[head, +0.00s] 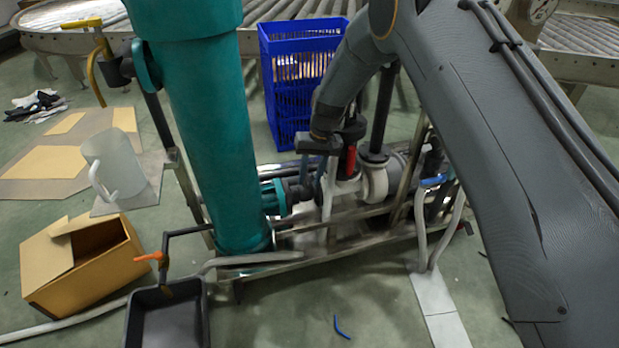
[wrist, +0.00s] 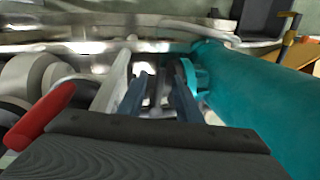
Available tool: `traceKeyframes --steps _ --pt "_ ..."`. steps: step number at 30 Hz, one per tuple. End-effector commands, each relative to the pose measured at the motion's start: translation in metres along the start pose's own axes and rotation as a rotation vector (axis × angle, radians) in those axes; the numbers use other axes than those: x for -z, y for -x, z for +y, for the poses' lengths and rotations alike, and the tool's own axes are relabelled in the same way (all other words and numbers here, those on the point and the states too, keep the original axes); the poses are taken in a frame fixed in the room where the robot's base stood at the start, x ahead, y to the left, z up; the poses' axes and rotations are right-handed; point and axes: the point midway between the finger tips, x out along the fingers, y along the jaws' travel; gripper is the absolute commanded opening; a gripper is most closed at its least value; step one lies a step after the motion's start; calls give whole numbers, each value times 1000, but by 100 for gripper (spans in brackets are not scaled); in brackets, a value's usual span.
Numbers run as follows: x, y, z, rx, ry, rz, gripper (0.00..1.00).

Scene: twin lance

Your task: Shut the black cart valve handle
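My gripper (head: 318,172) points down over the pipework beside the teal column. In the wrist view its two blue-grey fingers (wrist: 160,98) stand apart, with a gap between them and metal pipework beyond. I see no clear contact. A red valve handle (head: 351,160) is just right of the gripper; it also shows in the wrist view (wrist: 40,115), left of the fingers. An orange handle (head: 150,257) sits on a dark pipe above the black tray. I cannot tell which handle is the black cart's, and no plainly black handle shows. My gripper hides part of the pipework.
The teal column (head: 210,140) stands close left of the gripper; it also shows in the wrist view (wrist: 265,110). A blue crate (head: 292,110) is behind. A cardboard box (head: 85,260) and the black tray (head: 165,320) are at lower left. Front floor is mostly clear.

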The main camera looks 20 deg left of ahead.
Motion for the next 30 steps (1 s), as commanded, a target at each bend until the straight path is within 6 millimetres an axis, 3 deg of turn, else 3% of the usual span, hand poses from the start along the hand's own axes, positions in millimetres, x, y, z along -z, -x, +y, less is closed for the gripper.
traceKeyframes --steps 12,22,23,28,30 --pt "0 62 -2 0 1 1 32" --pt "0 71 -1 0 1 -2 32" --pt "0 71 -1 0 1 -2 30" --pt "-5 80 -2 -3 1 1 1" --pt "-13 93 -3 -7 1 2 0"
